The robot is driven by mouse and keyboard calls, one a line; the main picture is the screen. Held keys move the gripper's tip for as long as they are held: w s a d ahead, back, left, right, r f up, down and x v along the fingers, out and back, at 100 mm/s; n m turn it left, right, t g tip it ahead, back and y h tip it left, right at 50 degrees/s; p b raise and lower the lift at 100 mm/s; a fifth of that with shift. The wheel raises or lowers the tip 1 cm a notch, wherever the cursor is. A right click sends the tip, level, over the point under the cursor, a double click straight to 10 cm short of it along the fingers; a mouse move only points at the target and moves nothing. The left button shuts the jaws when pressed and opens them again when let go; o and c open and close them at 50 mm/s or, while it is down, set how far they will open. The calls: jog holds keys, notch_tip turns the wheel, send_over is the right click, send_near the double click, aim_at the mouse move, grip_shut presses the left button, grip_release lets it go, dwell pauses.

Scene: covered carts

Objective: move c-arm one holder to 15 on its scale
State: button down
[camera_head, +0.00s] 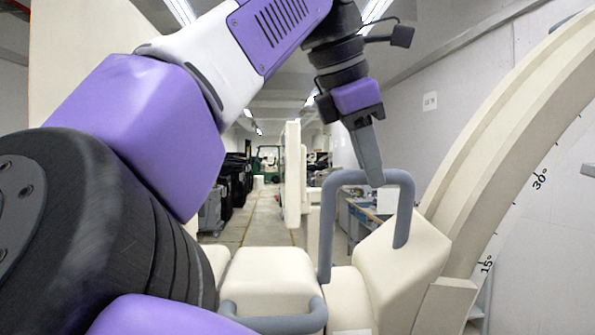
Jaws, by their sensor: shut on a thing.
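The cream c-arm (500,125) curves up along the right side. Its scale (512,225) shows 15° low down and 30° higher up. The cream holder (415,262) sits at the lower part of the arc, its lower block close to the left of the 15° mark. I cannot read its exact setting. A grey U-shaped handle (402,200) rises from the holder. My gripper (374,180) comes down from above and is shut on the top bar of this handle. One finger hides the other and part of the bar.
A cream padded block with a second grey handle (285,322) lies at the bottom middle. A tall cream panel (292,175) stands behind. Dark covered carts (233,180) line the aisle's left side; the aisle floor (265,220) is clear.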

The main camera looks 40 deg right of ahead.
jog(key=shift+s+a+t+b, duration=0.4)
jog(key=shift+s+b, duration=0.05)
jog(key=shift+s, duration=0.05)
jog(key=shift+d, duration=0.1)
jog(key=c, duration=1.4)
grip_release()
jog(key=shift+w, duration=0.1)
jog(key=shift+o, duration=0.7)
jog(key=shift+f, duration=0.1)
